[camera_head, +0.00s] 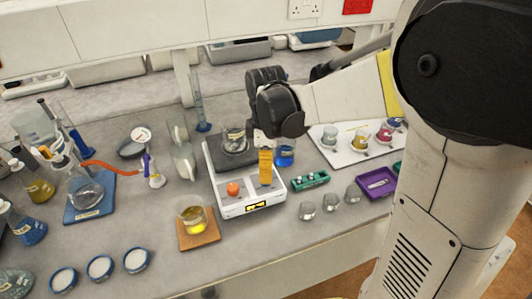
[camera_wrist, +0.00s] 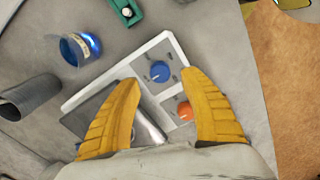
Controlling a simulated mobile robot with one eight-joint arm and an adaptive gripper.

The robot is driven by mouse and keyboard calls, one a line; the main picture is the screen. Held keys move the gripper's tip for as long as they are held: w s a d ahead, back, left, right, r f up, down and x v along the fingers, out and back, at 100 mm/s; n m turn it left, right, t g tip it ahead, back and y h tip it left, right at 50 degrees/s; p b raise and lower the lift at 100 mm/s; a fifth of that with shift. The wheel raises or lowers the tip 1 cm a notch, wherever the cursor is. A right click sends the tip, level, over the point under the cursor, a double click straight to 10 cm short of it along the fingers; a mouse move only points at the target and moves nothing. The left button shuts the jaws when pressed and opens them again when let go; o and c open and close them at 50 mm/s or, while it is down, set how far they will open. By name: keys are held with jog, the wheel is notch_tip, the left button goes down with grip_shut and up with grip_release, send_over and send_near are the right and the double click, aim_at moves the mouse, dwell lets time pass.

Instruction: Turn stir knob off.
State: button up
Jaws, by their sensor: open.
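A white hotplate stirrer (camera_head: 226,208) stands mid-bench, with a lit amber display (camera_head: 257,205) on its front. Its orange knob (camera_head: 233,188) is at the left; it also shows in the wrist view (camera_wrist: 184,110). Its blue knob (camera_wrist: 160,71) has a pale pointer mark and is hidden behind my gripper in the head view. I cannot read which knob is stir. My gripper (camera_wrist: 160,82) is open above the control panel. Its yellow fingers appear on either side of the blue knob; contact cannot be told. A glass beaker (camera_head: 234,140) stands on the dark plate.
A beaker of yellow liquid (camera_head: 194,220) sits on a wooden pad left of the stirrer. A beaker of blue liquid (camera_head: 285,153) is close on its right. A green rack (camera_head: 311,180) and small glass jars (camera_head: 329,202) stand farther right. Glassware crowds the left bench.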

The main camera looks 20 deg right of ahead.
notch_tip(320, 180, up, 8)
jog(key=shift+f, duration=0.15)
dwell(0.4)
jog(key=s+m+t+b, duration=0.2)
jog(key=s+m+t, duration=0.5)
jog(key=s+m, duration=0.5)
jog(key=shift+s+f+m, duration=0.3)
jog(key=shift+f+m, duration=0.1)
jog(key=shift+m, duration=0.4)
